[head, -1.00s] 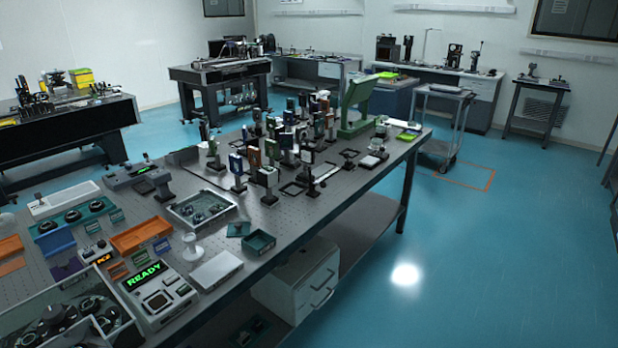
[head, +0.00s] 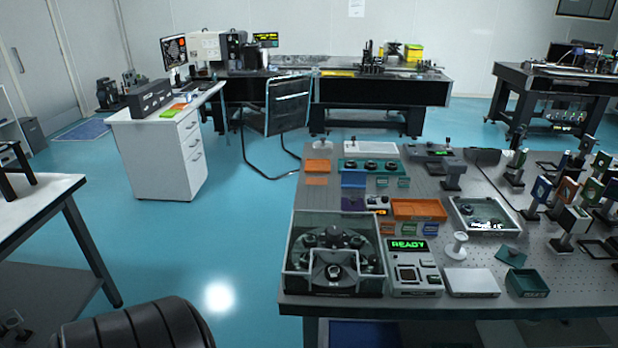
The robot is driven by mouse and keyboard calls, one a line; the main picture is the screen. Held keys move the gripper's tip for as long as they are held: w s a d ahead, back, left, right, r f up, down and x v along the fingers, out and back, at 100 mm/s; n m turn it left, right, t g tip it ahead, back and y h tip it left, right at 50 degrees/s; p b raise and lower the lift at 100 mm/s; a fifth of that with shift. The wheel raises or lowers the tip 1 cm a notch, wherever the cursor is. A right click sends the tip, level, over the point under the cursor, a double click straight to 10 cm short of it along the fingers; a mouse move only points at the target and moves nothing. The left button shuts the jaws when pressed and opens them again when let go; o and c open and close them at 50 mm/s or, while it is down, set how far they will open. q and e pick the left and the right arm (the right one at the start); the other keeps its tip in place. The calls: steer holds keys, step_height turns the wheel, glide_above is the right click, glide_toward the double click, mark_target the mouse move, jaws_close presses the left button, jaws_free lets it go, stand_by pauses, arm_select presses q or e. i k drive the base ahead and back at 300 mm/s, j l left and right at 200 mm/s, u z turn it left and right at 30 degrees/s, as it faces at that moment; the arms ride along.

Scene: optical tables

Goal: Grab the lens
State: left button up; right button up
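Several round, lens-like dark pieces are on the optical table (head: 455,262) at the right; I cannot tell which is the task's lens. One sits at the front of a clear-walled case (head: 290,262) that holds several round parts. A row of them sits in a teal holder (head: 343,165) towards the back. A metal tray (head: 456,216) right of the middle holds small round glassy parts. Neither of my grippers is in view.
A device reading READY (head: 408,280), a white box (head: 471,283), a white pedestal (head: 457,247), an orange tray (head: 419,209) and mounted optics (head: 569,232) crowd the table. A white drawer desk (head: 163,165) and a chair (head: 288,105) stand behind left. Blue floor lies open left of the table.

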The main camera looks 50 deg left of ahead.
mark_target(333, 272)
steer(key=u, duration=1.4)
